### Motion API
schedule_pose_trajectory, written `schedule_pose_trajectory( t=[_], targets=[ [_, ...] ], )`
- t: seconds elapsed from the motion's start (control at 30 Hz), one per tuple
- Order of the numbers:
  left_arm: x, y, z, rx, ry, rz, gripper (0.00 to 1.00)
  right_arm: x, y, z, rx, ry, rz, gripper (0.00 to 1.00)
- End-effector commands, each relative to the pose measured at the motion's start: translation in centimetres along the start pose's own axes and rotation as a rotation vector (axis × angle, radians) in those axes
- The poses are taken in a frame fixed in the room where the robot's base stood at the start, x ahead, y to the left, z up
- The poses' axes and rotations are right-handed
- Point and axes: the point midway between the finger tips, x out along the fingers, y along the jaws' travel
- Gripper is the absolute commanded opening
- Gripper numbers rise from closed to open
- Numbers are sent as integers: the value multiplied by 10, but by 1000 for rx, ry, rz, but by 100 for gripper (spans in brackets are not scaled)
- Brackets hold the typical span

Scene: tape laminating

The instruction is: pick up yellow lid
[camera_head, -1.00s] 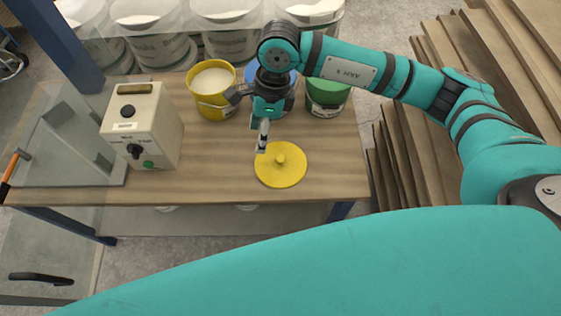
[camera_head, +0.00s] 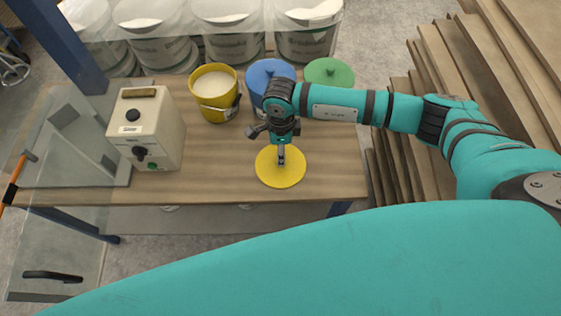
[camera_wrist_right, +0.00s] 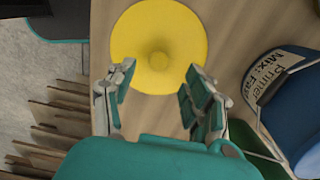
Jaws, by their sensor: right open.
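The yellow lid (camera_head: 280,172) is a round disc with a central knob, lying flat on the wooden table near its front edge. It also shows in the right wrist view (camera_wrist_right: 185,38), with the knob between and beyond my fingers. My right gripper (camera_head: 281,158) is above the lid, its fingers pointing down close to the knob. In the right wrist view the gripper (camera_wrist_right: 158,85) is open and empty, one finger on each side of the knob's line. In the head view the knob is hidden by the gripper. My left gripper is not in view.
A beige control box (camera_head: 147,125) stands at left. The table (camera_head: 215,170) is clear between box and lid.

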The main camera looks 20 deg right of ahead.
Motion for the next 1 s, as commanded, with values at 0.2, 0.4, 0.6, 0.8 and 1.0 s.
schedule_pose_trajectory(
  t=[0.2,0.4,0.6,0.8,1.0],
  targets=[
    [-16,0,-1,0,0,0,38,30,3,0,1,3,6,53],
    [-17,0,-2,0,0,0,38,48,2,0,1,1,2,53],
    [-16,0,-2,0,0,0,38,49,2,0,0,0,1,53],
    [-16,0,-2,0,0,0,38,49,2,0,0,0,1,27],
    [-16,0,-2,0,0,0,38,48,2,0,0,0,1,0]
  ],
)
